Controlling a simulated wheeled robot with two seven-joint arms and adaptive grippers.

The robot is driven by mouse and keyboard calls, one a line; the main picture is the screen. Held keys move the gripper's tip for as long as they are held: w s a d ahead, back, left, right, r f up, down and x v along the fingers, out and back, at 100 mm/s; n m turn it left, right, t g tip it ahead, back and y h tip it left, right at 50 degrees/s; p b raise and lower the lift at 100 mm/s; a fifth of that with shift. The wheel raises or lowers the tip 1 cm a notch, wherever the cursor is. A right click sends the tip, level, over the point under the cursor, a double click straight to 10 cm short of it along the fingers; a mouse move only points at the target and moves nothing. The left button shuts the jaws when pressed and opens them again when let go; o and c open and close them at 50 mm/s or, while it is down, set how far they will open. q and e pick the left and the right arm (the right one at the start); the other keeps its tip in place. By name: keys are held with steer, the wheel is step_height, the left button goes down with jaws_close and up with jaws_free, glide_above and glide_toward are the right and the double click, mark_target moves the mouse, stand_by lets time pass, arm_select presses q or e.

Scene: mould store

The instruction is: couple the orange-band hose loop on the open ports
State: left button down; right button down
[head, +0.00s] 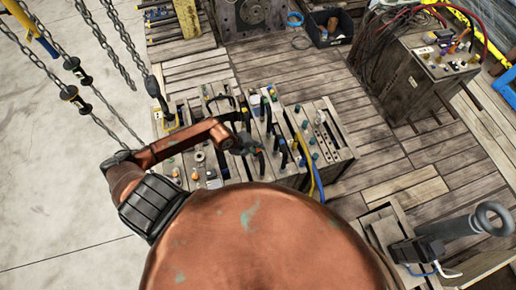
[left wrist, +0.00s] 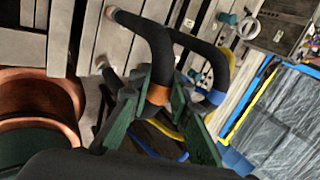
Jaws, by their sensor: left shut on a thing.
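My left gripper (head: 246,143) reaches in from the left over the mould block (head: 335,150) in the head view. In the left wrist view its green fingers (left wrist: 157,110) are shut on the black hose loop at its orange band (left wrist: 159,93). The loop (left wrist: 158,45) bends toward two pale ends, one at the upper left and one lower, beside the slatted block. Whether either end touches a port I cannot tell. In the head view the held loop is too small to make out clearly. My right gripper is not in view.
Another black hose with a blue band (left wrist: 215,96) lies close beside my fingers. Several coloured fittings and hoses crowd the block's top. Chains (head: 88,85) hang at the left. A dark unit with cables (head: 420,75) stands at the right. Plank floor (head: 385,165) between is clear.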

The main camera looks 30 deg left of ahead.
arm_select(q)
steer(key=shift+s+a+f, duration=0.25)
steer(key=shift+a+f, duration=0.05)
steer(key=c, duration=1.8)
jaws_free()
steer(key=shift+o, duration=0.4)
steer(key=shift+d+r, duration=0.1)
steer(key=v, duration=1.2)
steer(key=shift+w, duration=0.1)
